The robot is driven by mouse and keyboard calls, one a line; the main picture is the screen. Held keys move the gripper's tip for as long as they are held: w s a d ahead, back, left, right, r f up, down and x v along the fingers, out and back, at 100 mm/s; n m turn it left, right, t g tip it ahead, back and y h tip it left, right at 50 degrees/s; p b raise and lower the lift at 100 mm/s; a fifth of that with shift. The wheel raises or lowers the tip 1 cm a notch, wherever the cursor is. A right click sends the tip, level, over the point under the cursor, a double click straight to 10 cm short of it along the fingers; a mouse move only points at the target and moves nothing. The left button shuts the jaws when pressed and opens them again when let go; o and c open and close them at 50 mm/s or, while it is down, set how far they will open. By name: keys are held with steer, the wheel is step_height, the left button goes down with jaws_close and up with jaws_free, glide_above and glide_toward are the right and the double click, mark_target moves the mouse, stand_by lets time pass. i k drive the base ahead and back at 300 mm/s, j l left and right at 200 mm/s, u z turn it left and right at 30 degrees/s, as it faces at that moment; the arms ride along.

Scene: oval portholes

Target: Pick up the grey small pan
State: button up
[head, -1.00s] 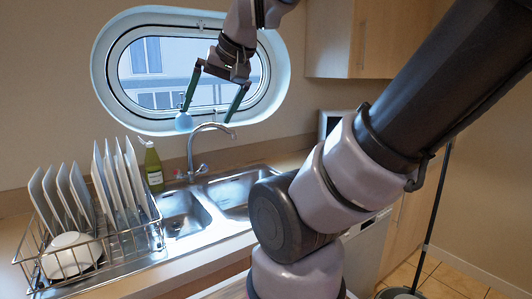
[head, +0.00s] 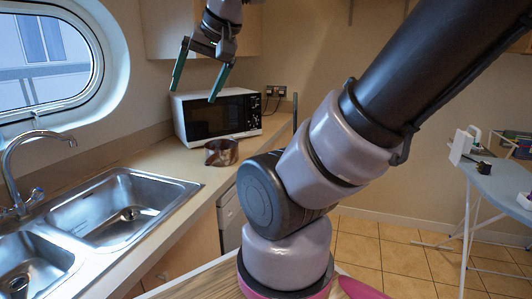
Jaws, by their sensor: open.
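My gripper (head: 195,94) is open and empty, with its two green fingers pointing down and spread apart. It hangs in the air at the top of the head view, in front of the microwave in the picture. A small round vessel (head: 221,153) with a shiny brownish-grey side stands on the counter, just in front of the microwave. It may be the small pan, but I cannot make out a handle or be sure of its colour. My gripper appears above and to the left of it, apart from it.
A white microwave (head: 217,116) stands at the back of the counter (head: 165,151). A double steel sink (head: 125,201) with a tall tap (head: 40,135) lies left under the oval window. An ironing board (head: 500,190) stands far right. Open tiled floor lies between.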

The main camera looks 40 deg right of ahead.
mark_target(221, 152)
steer(key=z, duration=0.65)
steer(key=i+l+u, duration=0.2)
steer(key=l, duration=0.15)
steer(key=i+l+u, duration=0.15)
steer(key=l, duration=0.25)
steer(key=i+l+u, duration=0.2)
steer(key=l, duration=0.2)
